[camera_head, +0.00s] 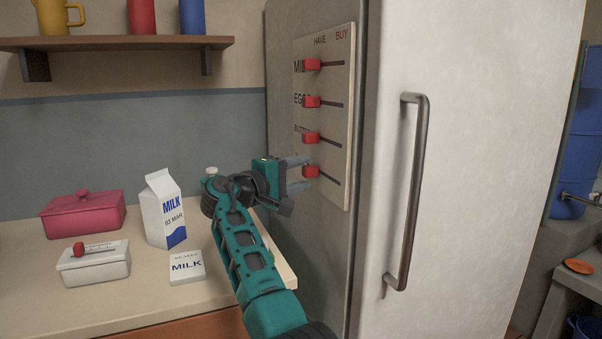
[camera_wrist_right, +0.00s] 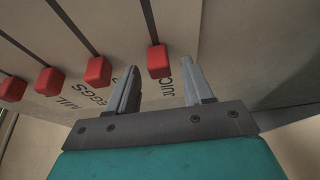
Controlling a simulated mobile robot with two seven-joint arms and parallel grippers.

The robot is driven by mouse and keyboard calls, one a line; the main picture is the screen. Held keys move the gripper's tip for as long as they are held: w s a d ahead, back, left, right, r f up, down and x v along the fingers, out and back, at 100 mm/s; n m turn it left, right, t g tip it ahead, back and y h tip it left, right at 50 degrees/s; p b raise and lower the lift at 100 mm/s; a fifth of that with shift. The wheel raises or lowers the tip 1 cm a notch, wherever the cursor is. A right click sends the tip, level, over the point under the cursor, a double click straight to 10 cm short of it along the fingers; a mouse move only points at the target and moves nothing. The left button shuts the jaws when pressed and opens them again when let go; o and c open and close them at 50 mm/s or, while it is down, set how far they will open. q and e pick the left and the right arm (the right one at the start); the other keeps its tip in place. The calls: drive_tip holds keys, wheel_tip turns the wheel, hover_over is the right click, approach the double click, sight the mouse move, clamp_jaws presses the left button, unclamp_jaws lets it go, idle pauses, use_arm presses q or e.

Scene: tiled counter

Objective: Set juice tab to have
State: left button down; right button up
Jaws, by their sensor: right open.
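A cream board (camera_head: 325,120) with HAVE and BUY headings and several slots hangs on the fridge's side. The lowest red tab (camera_head: 311,172) is the juice tab; it sits at the left end of its slot, on the HAVE side. In the right wrist view the juice tab (camera_wrist_right: 158,62) shows between the fingertips, beside the partly covered JUICE label (camera_wrist_right: 168,88). My right gripper (camera_head: 300,173) is open, its fingers pointing at the board on either side of the tab. Contact cannot be told. My left gripper is not in view.
The milk tab (camera_head: 311,64), eggs tab (camera_head: 311,101) and butter tab (camera_head: 310,138) are also at the left ends of their slots. The fridge handle (camera_head: 414,190) juts out at the right. A milk carton (camera_head: 160,212) and white box (camera_head: 94,266) stand on the counter.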

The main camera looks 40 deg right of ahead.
drive_tip(key=s+a, duration=0.2)
drive_tip(key=a, duration=0.9)
drive_tip(key=shift+a+p, duration=0.35)
drive_tip(key=shift+p, duration=0.1)
